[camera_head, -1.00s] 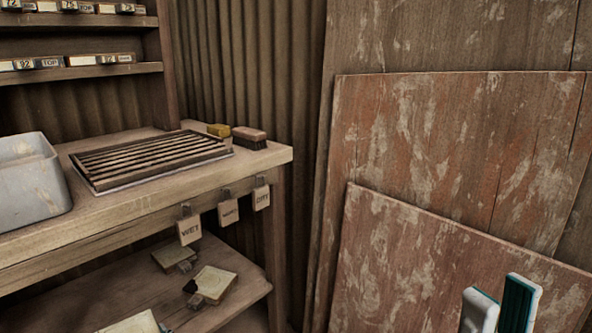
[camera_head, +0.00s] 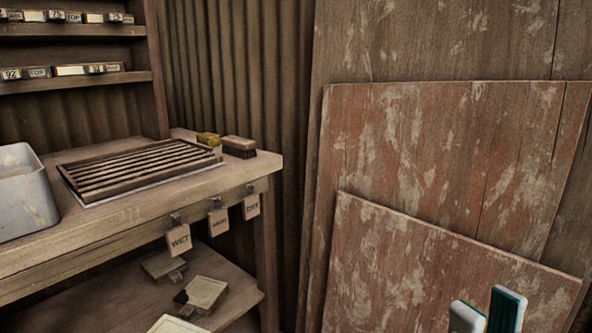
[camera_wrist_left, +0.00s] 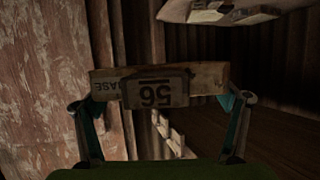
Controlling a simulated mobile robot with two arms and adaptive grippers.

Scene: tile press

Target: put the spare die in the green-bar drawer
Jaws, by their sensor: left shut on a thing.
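In the left wrist view, my left gripper (camera_wrist_left: 164,108) is shut on a die (camera_wrist_left: 208,78), a worn wooden block with a plate reading 56, upside down in the picture. Lettering that looks like BASE is beside the plate. The block spans both fingers. I cannot tell whether it is the spare die. In the head view, my right gripper (camera_head: 487,313) shows only its fingertips at the bottom right. They are apart with nothing seen between them. I see no drawer with a green bar.
A workbench (camera_head: 115,226) at left bears a grey tub (camera_head: 25,200), a slatted rack (camera_head: 135,170) and brushes (camera_head: 238,147). Tags hang from its front edge. A shelf (camera_head: 75,82) holds several labelled blocks. Large worn panels (camera_head: 430,260) lean at the right.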

